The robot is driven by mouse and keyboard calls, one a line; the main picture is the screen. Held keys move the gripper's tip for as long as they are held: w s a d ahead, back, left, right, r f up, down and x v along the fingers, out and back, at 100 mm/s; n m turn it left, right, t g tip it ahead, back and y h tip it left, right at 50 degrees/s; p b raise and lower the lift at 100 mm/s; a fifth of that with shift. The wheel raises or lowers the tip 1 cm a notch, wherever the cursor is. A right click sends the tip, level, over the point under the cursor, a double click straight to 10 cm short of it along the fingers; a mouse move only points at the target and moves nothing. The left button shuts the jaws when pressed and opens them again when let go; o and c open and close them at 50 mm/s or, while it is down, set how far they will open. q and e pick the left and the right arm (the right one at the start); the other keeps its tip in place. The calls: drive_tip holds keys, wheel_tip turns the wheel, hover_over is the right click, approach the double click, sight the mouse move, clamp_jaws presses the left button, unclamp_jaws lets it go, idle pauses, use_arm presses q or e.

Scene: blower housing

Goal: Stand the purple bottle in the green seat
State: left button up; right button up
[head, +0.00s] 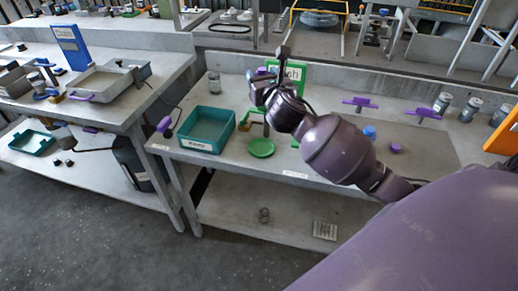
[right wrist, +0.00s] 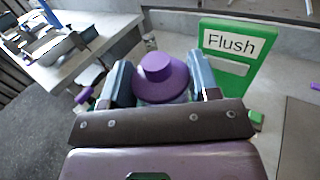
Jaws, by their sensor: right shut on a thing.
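In the right wrist view, the purple bottle (right wrist: 162,82) shows its round cap and shoulder between the two blue-grey fingers. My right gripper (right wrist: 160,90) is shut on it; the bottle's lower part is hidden. In the head view, my right gripper (head: 257,90) is in the air above the back of the workbench, in front of the green Flush sign. A flat round green piece, seemingly the green seat (head: 260,148), lies on the bench below and is apart from the gripper. My left gripper is not in view.
A teal tray (head: 183,137) stands left of the green piece. The green Flush sign (head: 299,72) stands behind my wrist; it also shows in the right wrist view (right wrist: 222,68). Purple-handled pieces (head: 360,102) and grey jars (head: 470,110) stand to the right.

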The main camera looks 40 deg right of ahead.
wheel_tip(320, 180, down, 20)
drive_tip(key=b, duration=0.6)
drive_tip(key=shift+b, duration=0.4)
drive_tip(key=shift+r, duration=0.2)
drive_tip(key=shift+f, duration=0.1)
drive_tip(key=o, duration=0.8)
drive_tip(key=shift+f, duration=0.1)
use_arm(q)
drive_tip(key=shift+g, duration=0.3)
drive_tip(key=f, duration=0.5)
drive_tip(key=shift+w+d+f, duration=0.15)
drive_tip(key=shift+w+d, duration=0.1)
